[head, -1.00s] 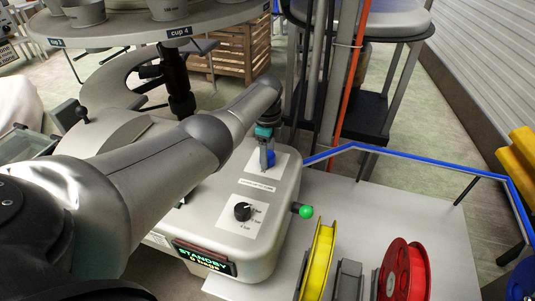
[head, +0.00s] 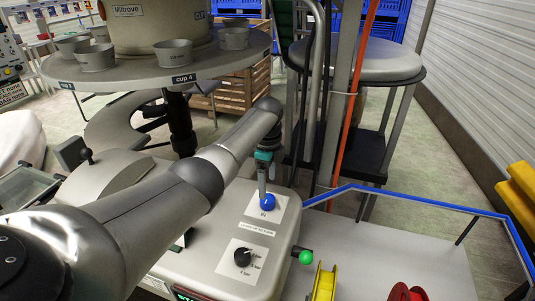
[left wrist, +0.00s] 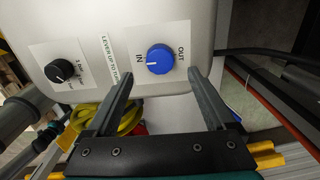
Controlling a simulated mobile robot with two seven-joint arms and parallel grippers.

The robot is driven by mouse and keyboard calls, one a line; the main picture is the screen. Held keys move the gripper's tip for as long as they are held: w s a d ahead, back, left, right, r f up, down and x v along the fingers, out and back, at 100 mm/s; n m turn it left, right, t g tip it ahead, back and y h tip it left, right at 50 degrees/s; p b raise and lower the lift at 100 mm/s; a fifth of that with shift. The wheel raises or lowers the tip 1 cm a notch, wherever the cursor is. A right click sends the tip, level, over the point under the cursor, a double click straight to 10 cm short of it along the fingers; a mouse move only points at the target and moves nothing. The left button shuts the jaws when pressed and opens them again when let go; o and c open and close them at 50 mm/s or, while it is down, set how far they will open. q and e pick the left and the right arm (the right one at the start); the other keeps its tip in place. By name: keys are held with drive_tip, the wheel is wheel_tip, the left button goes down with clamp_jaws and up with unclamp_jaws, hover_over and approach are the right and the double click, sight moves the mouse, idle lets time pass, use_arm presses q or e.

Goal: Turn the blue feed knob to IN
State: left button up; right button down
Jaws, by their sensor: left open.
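The blue feed knob (head: 267,203) sits on a white label plate on top of the grey machine (head: 205,262). In the left wrist view the knob (left wrist: 160,58) lies between the words IN on its left and OUT on its right. My left gripper (head: 264,188) is open and empty just above the knob in the head view. In the left wrist view the gripper's fingertips (left wrist: 161,76) are apart, with the knob beyond the gap and clear of them. My right gripper is out of view.
A black pressure knob (head: 242,257) and a lever with a green ball (head: 306,258) are close by on the machine. Yellow (head: 324,283) and red (head: 405,292) spools stand at the front right. A round table with cups (head: 150,78) is behind my arm.

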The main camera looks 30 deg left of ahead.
sight(268, 198)
use_arm(q)
wheel_tip(268, 198, up, 8)
drive_tip(key=shift+r, duration=0.25)
drive_tip(key=shift+f, duration=0.1)
idle(0.4)
